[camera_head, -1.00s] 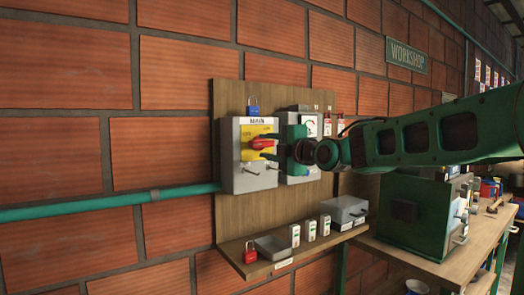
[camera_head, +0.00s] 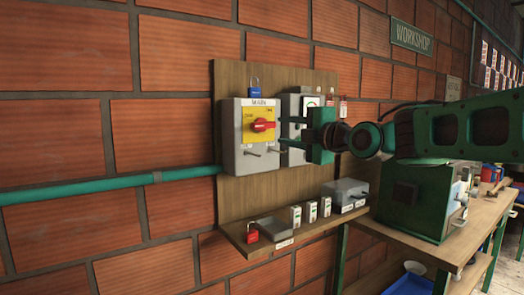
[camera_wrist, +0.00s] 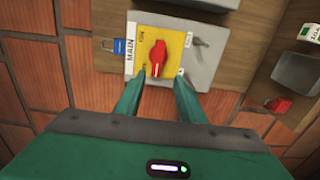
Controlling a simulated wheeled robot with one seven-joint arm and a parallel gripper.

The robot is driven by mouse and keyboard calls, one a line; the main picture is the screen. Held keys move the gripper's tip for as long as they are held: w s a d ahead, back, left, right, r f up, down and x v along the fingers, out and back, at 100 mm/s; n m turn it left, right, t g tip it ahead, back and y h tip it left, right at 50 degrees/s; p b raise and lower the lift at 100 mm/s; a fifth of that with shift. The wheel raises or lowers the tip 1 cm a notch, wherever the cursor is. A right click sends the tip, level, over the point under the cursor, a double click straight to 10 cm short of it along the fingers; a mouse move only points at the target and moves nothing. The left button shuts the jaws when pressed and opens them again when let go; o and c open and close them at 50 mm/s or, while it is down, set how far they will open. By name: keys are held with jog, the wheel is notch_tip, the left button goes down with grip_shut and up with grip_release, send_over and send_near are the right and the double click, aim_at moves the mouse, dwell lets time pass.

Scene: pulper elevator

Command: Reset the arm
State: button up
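My gripper (camera_head: 284,132) is open and empty. Its two fingers point left toward the switch box, and a gap shows between them and the red handle. The grey MAIN switch box (camera_head: 236,158) hangs on a wooden board and has a yellow plate (camera_head: 249,117) with a red rotary handle (camera_head: 262,125), which lies roughly level. In the wrist view, the open fingers (camera_wrist: 161,75) show on either side of the red handle (camera_wrist: 157,58), beyond the tips. My arm extends to the right edge of the head view.
A blue padlock (camera_head: 254,87) sits above the box. A second grey box (camera_head: 292,104) stands behind my gripper. A green machine (camera_head: 412,205) stands on the bench at right.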

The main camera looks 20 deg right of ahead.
jog(key=s+d+f+m+g+h, duration=0.25)
jog(key=s+d+f+m, duration=0.2)
jog(key=f, duration=0.35)
jog(key=s+d+f+m+g+h, duration=0.1)
jog(key=s+d+f+m+g, duration=0.3)
jog(key=f, duration=0.4)
jog(key=s+d+f+m+g+h, duration=0.2)
jog(key=s+d+f+m, duration=0.3)
jog(key=f, duration=0.3)
jog(key=s+f+m+g, duration=0.4)
jog(key=s+f+m, duration=0.2)
jog(key=s, duration=0.6)
jog(key=s+d+f+m+g, duration=0.1)
jog(key=s+f+m+g, duration=0.4)
jog(key=s, duration=0.8)
jog(key=f+m, duration=0.1)
jog(key=m, duration=0.2)
jog(key=shift+d+f+m, duration=0.2)
jog(key=shift+f+m, duration=0.1)
jog(key=shift+m, duration=0.05)
jog(key=shift+w+f, duration=0.25)
jog(key=shift+w, duration=0.4)
